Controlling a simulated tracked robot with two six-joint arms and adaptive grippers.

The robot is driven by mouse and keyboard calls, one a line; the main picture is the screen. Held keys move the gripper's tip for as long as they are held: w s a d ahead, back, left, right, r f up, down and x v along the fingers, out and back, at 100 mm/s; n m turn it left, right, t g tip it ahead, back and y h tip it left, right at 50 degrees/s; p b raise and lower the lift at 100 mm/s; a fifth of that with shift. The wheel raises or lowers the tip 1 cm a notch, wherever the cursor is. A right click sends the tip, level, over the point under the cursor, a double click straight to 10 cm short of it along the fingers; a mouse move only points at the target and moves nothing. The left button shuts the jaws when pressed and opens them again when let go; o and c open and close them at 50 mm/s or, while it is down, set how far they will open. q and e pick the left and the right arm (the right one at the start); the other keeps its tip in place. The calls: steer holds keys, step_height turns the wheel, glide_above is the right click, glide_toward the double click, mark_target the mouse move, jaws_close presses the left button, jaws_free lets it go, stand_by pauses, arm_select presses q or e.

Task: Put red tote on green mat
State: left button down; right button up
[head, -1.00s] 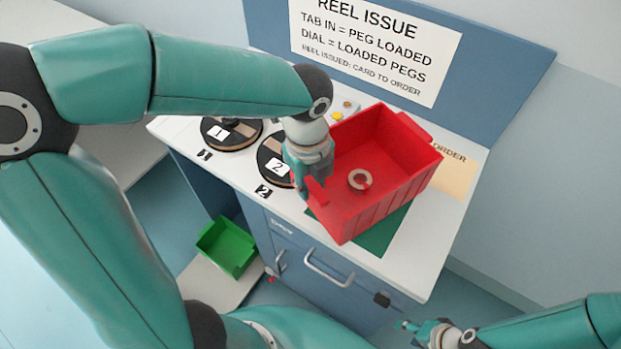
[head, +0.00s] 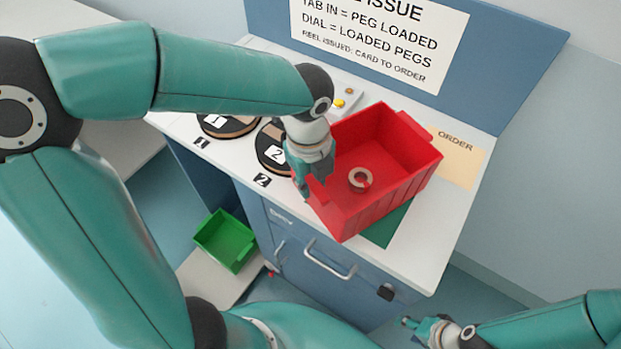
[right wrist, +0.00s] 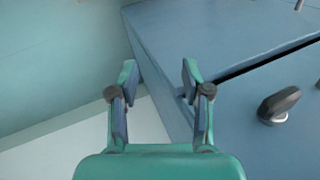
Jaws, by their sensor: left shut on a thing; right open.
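The red tote (head: 385,205) is over the right part of the white counter, with a ring-shaped reel (head: 360,179) inside it. My left gripper (head: 312,188) is shut on the tote's left end. The green mat (head: 386,228) shows only in part, below and to the right of the tote, which hides the rest. I cannot tell whether the tote touches the mat. My right gripper (head: 425,328) is open and empty, low in front of the cabinet; it also shows in the right wrist view (right wrist: 158,80).
Round black dials numbered 1 (head: 228,124) and 2 (head: 272,148) lie left of the tote. An ORDER card (head: 462,165) lies to its right. A blue sign panel (head: 500,60) stands behind. A green bin (head: 225,240) sits low at left. A cabinet knob (right wrist: 279,105) is near my right gripper.

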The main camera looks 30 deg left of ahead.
arm_select(q)
steer(key=shift+f, duration=0.3)
steer(key=c, duration=0.9)
jaws_free()
steer(key=shift+f, duration=0.1)
step_height(320, 180, up, 12)
steer(key=shift+s, duration=0.2)
